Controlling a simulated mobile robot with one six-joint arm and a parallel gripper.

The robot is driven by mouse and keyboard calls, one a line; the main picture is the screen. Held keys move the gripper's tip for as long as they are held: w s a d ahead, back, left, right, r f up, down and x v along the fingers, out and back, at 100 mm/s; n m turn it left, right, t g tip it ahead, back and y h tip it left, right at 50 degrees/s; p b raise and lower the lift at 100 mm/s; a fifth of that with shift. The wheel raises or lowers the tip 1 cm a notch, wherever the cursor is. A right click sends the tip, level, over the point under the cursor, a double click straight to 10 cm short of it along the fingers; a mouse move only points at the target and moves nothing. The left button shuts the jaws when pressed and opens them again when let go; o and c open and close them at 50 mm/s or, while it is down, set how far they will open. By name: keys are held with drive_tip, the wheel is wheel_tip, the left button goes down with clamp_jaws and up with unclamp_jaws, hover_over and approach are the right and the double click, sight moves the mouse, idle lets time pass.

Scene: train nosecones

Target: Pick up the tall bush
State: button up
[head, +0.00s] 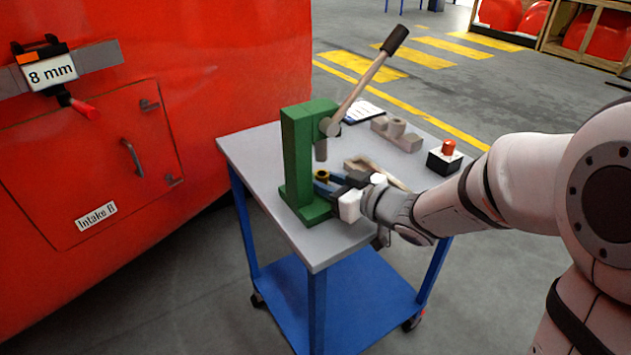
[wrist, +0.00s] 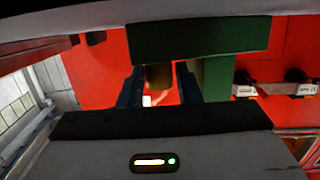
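The bush, a brass-coloured ring with a dark hole (head: 322,175), sits under the ram of the green press (head: 298,150) on the grey-topped cart. In the wrist view it is a dull gold cylinder (wrist: 158,77), seemingly upright. My gripper (head: 331,184) reaches in from the right, low at the press. Its two blue fingers (wrist: 160,84) stand on either side of the bush, with a narrow gap showing on each side, so it looks open around it. What the bush rests on is hidden by the fingers.
The press ram (head: 321,150) hangs close above, its lever (head: 368,80) slanting up right. A tan fixture (head: 397,134), another tan block (head: 378,170) partly behind my gripper, and a red-button box (head: 445,157) stand on the cart (head: 255,150). The red train nosecone (head: 190,60) is left.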

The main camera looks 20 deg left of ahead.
drive_tip(key=c, duration=0.4)
drive_tip(key=shift+c, duration=0.2)
drive_tip(key=shift+r, duration=0.15)
